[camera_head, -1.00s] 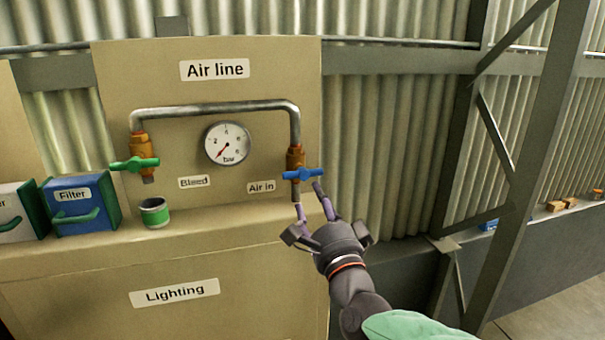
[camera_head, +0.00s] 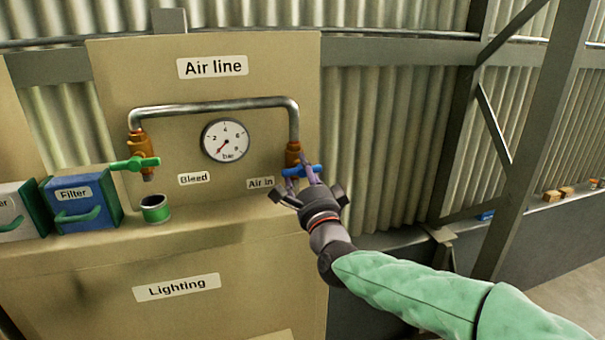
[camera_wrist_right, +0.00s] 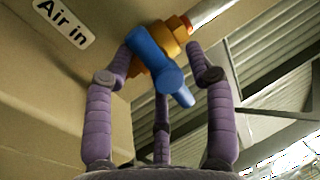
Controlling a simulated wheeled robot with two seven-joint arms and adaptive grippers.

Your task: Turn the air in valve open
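The air in valve is an orange brass body (camera_head: 293,153) at the lower end of the right-hand pipe. Its blue handle (camera_head: 319,169) lies crosswise to the pipe. My right gripper (camera_head: 302,172) is at this handle from below and partly covers it. In the right wrist view, the purple fingers of my right gripper (camera_wrist_right: 160,58) stand apart with the blue handle (camera_wrist_right: 160,66) between them. A gap shows between the right finger and the handle; contact on the left is unclear. My left gripper is out of view.
The "Air in" label (camera_head: 261,183) is left of the valve. A gauge (camera_head: 226,141) points near zero. The green bleed handle (camera_head: 135,164) is farther left, above a green-banded cup (camera_head: 155,209) on the ledge. A blue filter box (camera_head: 82,204) stands beside it. Corrugated wall lies to the right.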

